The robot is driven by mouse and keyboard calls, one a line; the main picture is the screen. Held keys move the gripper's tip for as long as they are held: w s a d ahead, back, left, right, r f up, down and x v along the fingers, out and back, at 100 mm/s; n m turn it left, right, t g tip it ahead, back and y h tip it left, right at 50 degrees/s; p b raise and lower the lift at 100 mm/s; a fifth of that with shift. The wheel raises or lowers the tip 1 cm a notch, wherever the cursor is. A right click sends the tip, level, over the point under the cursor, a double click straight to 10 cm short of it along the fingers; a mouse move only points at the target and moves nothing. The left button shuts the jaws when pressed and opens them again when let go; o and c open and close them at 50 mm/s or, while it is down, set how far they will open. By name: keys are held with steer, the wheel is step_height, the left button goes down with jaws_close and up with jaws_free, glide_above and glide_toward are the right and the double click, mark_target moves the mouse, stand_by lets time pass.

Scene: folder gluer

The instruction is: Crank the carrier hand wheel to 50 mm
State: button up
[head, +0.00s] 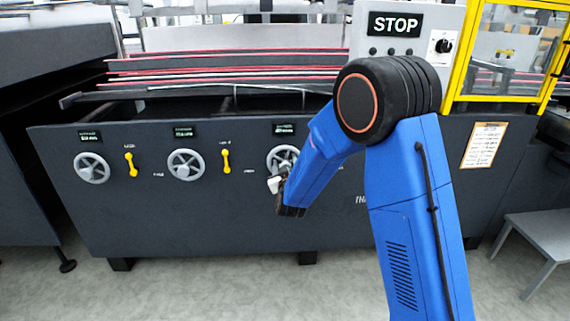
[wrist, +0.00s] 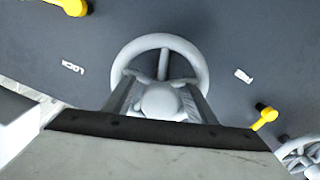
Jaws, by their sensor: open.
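Three grey hand wheels sit on the dark machine front in the head view: left (head: 92,167), middle (head: 186,164) and right (head: 282,157). My gripper (head: 276,184) is at the right wheel and partly covers it. In the wrist view a grey hand wheel (wrist: 161,41) fills the upper middle. My open gripper (wrist: 160,84) has one finger on each side of its rounded central knob (wrist: 161,100). I cannot tell whether the fingers touch it. A small display (head: 284,128) sits above the right wheel; its digits and the wheel labels are too small to read.
Yellow levers stand beside the left wheel (head: 130,163) and middle wheel (head: 225,160). The wrist view shows a yellow lever at the upper left (wrist: 72,6), another at the right (wrist: 264,117), and part of a second wheel (wrist: 302,155). A grey step stool (head: 540,232) stands at the right.

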jaws_close()
steer(key=shift+m, duration=0.3)
steer(key=m, duration=1.1)
steer(key=shift+m, duration=2)
